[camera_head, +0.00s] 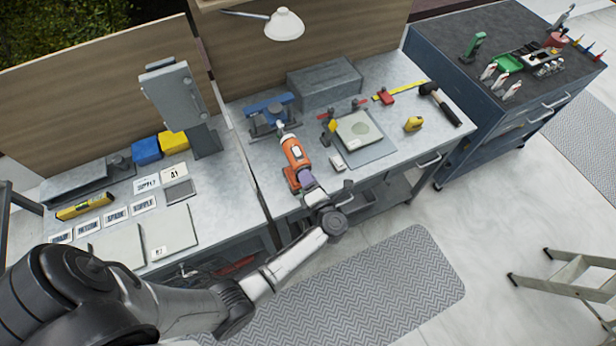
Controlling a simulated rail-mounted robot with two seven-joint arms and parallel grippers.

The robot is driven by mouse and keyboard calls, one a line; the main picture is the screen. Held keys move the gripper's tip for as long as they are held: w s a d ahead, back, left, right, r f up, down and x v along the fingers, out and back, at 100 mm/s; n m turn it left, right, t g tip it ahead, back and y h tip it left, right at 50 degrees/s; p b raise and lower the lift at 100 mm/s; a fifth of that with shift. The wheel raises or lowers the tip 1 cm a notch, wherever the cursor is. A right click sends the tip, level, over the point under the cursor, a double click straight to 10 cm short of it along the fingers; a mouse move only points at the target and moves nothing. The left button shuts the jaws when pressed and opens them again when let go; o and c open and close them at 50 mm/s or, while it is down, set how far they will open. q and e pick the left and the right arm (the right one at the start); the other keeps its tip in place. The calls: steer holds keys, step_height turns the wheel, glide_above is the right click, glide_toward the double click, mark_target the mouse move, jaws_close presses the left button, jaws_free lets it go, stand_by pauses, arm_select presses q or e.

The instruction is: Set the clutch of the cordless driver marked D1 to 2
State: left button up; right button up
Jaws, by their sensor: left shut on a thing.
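The orange cordless driver (294,152) is on the grey metal bench, with its front end toward the blue vise-like tool at the back. Its D1 mark and its clutch numbers are too small to read. My left gripper (306,181) is at the near end of the driver and is shut on it. The wrist covers part of the driver's near side, so the exact grip spot is hidden. My right gripper is not in view.
A blue clamping tool (269,113) stands close behind the driver. Several cards and a yellow level (85,207) are left.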

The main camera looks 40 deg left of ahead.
arm_select(q)
steer(key=shift+m+p, duration=0.4)
steer(key=shift+m, duration=0.6)
steer(key=o, duration=0.9)
steer(key=shift+o, duration=0.2)
